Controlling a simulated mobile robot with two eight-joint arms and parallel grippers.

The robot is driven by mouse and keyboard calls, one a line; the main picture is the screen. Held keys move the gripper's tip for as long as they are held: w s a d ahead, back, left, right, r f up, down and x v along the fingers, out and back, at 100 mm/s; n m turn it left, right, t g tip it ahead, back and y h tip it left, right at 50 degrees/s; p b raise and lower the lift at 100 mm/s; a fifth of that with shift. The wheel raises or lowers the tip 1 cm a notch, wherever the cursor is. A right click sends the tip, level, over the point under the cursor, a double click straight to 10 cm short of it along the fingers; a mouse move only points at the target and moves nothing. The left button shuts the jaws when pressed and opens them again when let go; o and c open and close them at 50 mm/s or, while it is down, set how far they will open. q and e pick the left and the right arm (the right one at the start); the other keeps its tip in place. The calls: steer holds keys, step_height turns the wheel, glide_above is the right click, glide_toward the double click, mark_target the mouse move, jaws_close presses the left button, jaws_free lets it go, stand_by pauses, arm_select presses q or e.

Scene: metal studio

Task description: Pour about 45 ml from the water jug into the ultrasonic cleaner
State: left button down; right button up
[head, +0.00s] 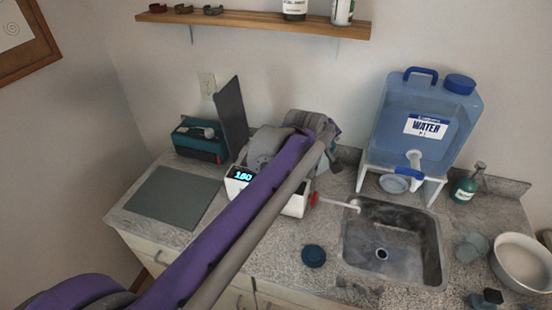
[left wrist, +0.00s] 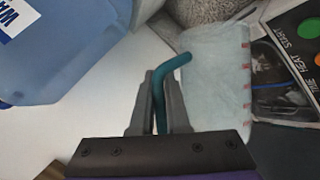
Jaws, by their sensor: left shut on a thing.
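The water jug (head: 425,112) is a clear blue container labelled WATER, upright on a white stand at the back right, with a tap over a small dish. Its side also shows in the left wrist view (left wrist: 60,62). The white box with a lit 180 display (head: 238,180), seemingly the ultrasonic cleaner, is partly hidden by my purple left arm. A red valve and white spout project toward the sink. My right gripper is not in view.
A metal sink (head: 395,245) lies right of the box. A dark upright panel (head: 231,115), a teal case (head: 198,140) and a grey mat (head: 170,198) are left. A green bottle (head: 466,185) and white bowl (head: 522,262) are right. A shelf (head: 255,22) hangs above.

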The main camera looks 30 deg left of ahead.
arm_select(q)
steer(key=shift+d+f, duration=0.1)
steer(key=shift+d+f+m+y, duration=0.1)
steer(key=shift+d+m+y, duration=0.2)
steer(key=shift+y, duration=0.1)
steer(key=shift+d+f+y, duration=0.1)
steer(key=shift+d+y, duration=0.1)
steer(key=shift+y, duration=0.2)
steer(key=d+f+m+t+y, duration=0.1)
steer(key=d+f+m+y, duration=0.3)
steer(key=d+f+y, duration=0.1)
steer(key=shift+f+m+y, duration=0.3)
steer(key=shift+f, duration=0.05)
